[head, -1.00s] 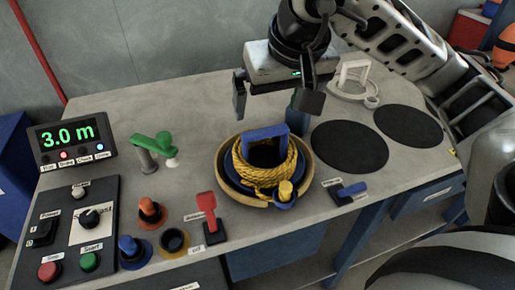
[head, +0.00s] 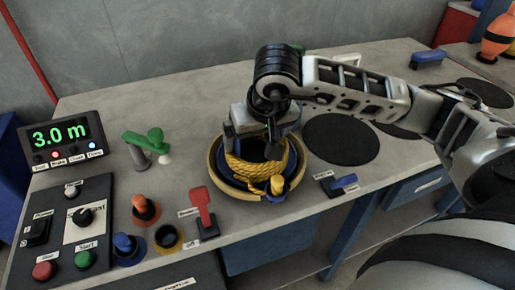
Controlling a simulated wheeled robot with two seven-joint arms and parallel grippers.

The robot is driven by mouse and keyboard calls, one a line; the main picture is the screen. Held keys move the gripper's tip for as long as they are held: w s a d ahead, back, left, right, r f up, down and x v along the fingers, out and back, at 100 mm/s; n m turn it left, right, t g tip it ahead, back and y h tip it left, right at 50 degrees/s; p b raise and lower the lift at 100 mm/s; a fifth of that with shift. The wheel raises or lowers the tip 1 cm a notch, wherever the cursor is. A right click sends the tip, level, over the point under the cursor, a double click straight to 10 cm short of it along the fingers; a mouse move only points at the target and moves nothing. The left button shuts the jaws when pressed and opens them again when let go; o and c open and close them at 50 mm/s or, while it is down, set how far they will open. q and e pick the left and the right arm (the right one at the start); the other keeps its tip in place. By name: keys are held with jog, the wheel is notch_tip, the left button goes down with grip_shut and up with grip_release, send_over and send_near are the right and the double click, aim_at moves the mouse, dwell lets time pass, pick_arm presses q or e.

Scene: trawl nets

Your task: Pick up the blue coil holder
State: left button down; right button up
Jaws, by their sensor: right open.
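The blue coil holder (head: 236,183) sits in a round tan cradle (head: 217,178) at the middle of the bench in the head view. Yellow rope (head: 248,173) is wound around it, and a yellow knob (head: 277,184) stands at its front right. My right gripper (head: 251,148) is open and points down directly over the holder, its fingers on either side of the holder's top. The gripper hides most of the blue handle, so I cannot tell whether the fingers touch it. My left gripper is not in view.
A panel with buttons and knobs (head: 66,232), a "3.0 m" display (head: 68,141), a red lever (head: 203,206) and a green-handled lever (head: 148,141) stand to the left. A black disc (head: 341,139) and a small blue lever (head: 344,183) lie to the right.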

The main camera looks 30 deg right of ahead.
jog(key=c, duration=1)
jog(key=shift+o, duration=0.2)
